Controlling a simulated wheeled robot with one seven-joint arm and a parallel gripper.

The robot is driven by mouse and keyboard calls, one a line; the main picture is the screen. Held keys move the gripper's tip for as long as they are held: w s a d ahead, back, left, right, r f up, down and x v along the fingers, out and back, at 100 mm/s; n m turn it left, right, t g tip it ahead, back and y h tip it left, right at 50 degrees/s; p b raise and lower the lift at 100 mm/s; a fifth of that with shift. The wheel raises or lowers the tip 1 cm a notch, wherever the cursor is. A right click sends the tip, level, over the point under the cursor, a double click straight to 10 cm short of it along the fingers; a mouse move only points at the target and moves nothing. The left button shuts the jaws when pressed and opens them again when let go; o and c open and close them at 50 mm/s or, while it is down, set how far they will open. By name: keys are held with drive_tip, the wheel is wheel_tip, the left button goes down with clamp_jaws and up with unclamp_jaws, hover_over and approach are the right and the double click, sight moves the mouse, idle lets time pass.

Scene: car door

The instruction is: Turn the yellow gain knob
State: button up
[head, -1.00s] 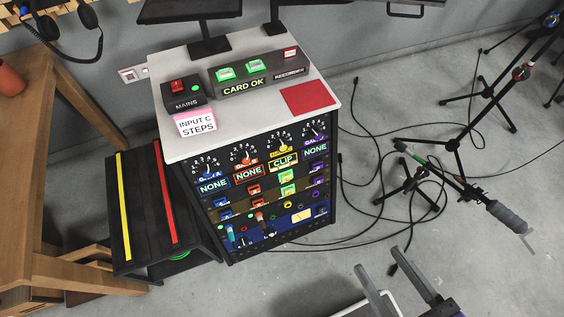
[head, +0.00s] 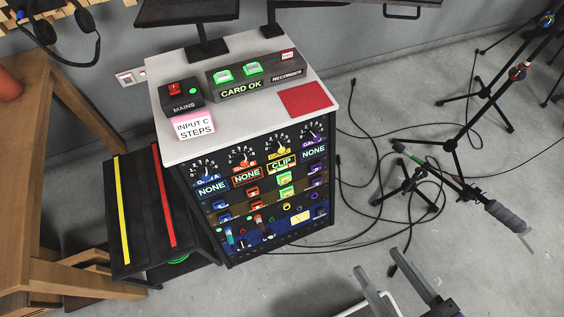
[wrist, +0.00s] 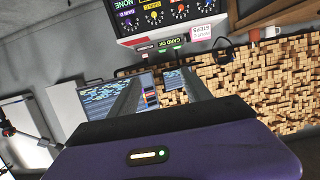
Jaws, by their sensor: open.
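The yellow gain knob (head: 282,149) is on the cabinet's upper front panel, third in a row of coloured knobs with white dial marks. A CLIP display (head: 281,163) is just below it. The yellow knob also shows upside down near the top of the wrist view (wrist: 153,18). Its pointer direction is too small to tell for sure. My gripper (head: 376,260) is open and empty, at the bottom of the head view, in front and to the right of the cabinet, well apart from the knob. Its two grey fingers also show in the wrist view (wrist: 165,75).
Blue (head: 206,178), red (head: 244,163) and purple (head: 313,138) knobs flank the yellow one. Smaller knobs and buttons lie below. Microphone stands (head: 452,150) and cables are at the right.

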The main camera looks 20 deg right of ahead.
drive_tip(key=w+t+b, duration=0.1)
drive_tip(key=w+b, duration=0.1)
drive_tip(key=w, duration=0.1)
drive_tip(key=n+t+b, duration=0.3)
drive_tip(key=b, duration=0.5)
approach(282, 151)
wheel_tip(282, 151, up, 7)
drive_tip(key=s+d, duration=0.2)
drive_tip(key=w+a+f+n+y, duration=0.1)
drive_tip(key=w+f+y, duration=0.15)
drive_tip(key=f, duration=0.35)
drive_tip(key=shift+g+h, duration=0.4)
drive_tip(key=shift+h, duration=0.05)
drive_tip(key=shift+w+a+b, duration=0.15)
drive_tip(key=shift+w+b, duration=0.1)
drive_tip(key=shift+w, duration=1.15)
drive_tip(key=shift+w+a+b, duration=0.2)
drive_tip(key=shift+w+b, duration=0.1)
drive_tip(key=shift+w, duration=1.15)
drive_tip(key=shift+w+a+b, duration=0.15)
drive_tip(key=shift+w+b, duration=0.1)
drive_tip(key=shift+w, duration=1.15)
drive_tip(key=shift+c, duration=0.5)
clamp_jaws()
